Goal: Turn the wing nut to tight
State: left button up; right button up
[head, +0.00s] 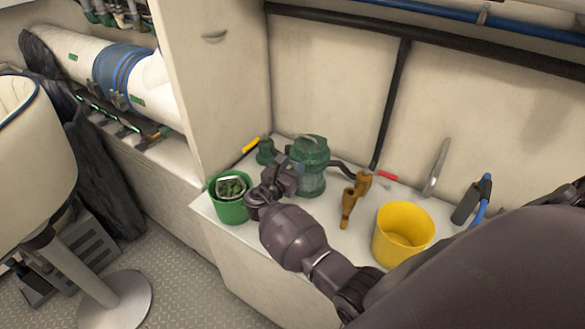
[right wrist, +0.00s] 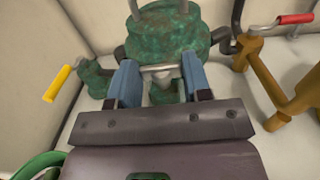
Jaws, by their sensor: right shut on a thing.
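A green, weathered strainer body (head: 312,180) stands on the white ledge against the back wall. In the right wrist view the strainer (right wrist: 165,38) fills the top middle. A pale grey metal piece (right wrist: 160,72), which looks like the wing nut, sits at its near side between my blue fingers. My right gripper (head: 297,168) reaches the strainer from the front left. In the wrist view the right gripper (right wrist: 160,85) is shut on this piece, one finger on each side. How far the nut is turned cannot be told. My left gripper is out of view.
A green bucket (head: 231,209) stands at the ledge's left end, a yellow bucket (head: 378,240) to the right. A brown bronze fitting (head: 349,207) stands close to the strainer's right. A blue-handled tool (head: 482,210) is at right.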

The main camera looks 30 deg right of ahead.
jog(key=shift+m+g+h, duration=0.3)
jog(key=shift+m+g, duration=0.2)
jog(key=shift+g, duration=0.2)
jog(key=o, duration=0.9)
jog(key=v, duration=1)
jog(key=shift+s+a, duration=0.15)
jog(key=shift+a, duration=0.25)
